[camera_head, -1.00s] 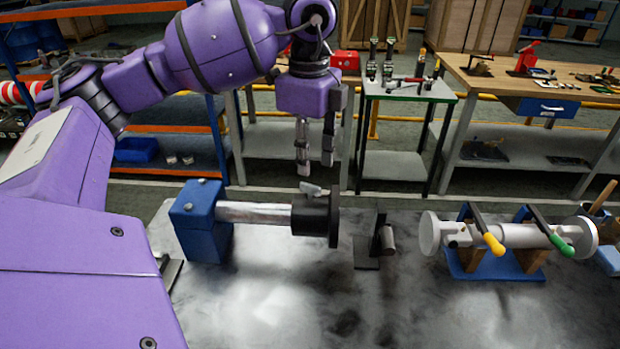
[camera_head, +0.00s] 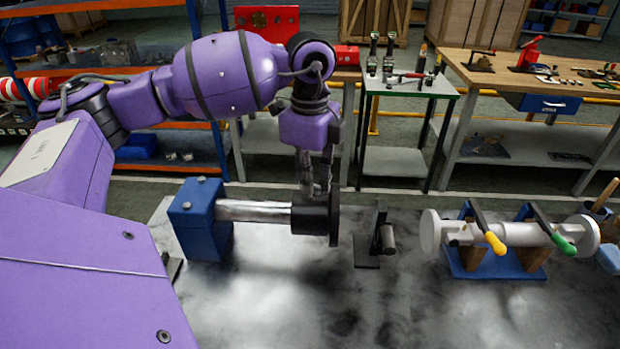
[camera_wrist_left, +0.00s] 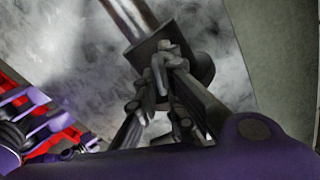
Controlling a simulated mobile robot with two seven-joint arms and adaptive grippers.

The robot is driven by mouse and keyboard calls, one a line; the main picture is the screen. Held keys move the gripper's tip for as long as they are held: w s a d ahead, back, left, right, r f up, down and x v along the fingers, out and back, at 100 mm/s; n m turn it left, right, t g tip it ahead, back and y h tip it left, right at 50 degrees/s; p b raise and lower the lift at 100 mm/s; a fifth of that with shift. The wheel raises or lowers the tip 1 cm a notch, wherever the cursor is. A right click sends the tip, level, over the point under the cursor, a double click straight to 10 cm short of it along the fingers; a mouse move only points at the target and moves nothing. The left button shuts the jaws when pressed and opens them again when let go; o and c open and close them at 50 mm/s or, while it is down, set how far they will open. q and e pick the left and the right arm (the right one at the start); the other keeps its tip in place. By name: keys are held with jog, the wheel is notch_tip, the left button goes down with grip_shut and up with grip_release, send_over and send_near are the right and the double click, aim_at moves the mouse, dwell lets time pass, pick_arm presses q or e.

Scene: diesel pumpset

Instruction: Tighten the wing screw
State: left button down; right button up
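The wing screw (camera_wrist_left: 161,50) sits on the black collar (camera_head: 308,218) at the end of a horizontal silver bar. It is mostly hidden by my fingers in the head view. My left gripper (camera_head: 315,188) points straight down with its fingertips at the top of the collar. In the left wrist view, its two fingertips (camera_wrist_left: 166,70) lie close on either side of the wing screw, with a narrow gap. I cannot tell whether they press on it. The collar's end shows as a dark plate (camera_wrist_left: 200,65) in the wrist view. My right gripper is not in view.
The silver bar (camera_head: 255,211) runs from a blue block (camera_head: 200,228) on the grey table (camera_head: 290,310). A small black stand (camera_head: 376,240) is right of the collar. A clamped silver shaft (camera_head: 515,235) with yellow and green handles stands further right. The front table area is clear.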

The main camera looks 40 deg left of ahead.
pick_arm(q)
jog(key=shift+m, duration=2.4)
jog(key=m, duration=0.4)
jog(key=shift+m+p, duration=0.3)
jog(key=m, duration=0.5)
jog(key=shift+m, duration=0.3)
jog(key=m, duration=0.3)
jog(key=shift+f+b, duration=0.1)
jog(key=shift+b, duration=0.25)
jog(key=m, duration=0.4)
jog(key=shift+m, duration=0.3)
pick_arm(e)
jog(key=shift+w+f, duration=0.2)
pick_arm(q)
jog(key=shift+b, duration=0.3)
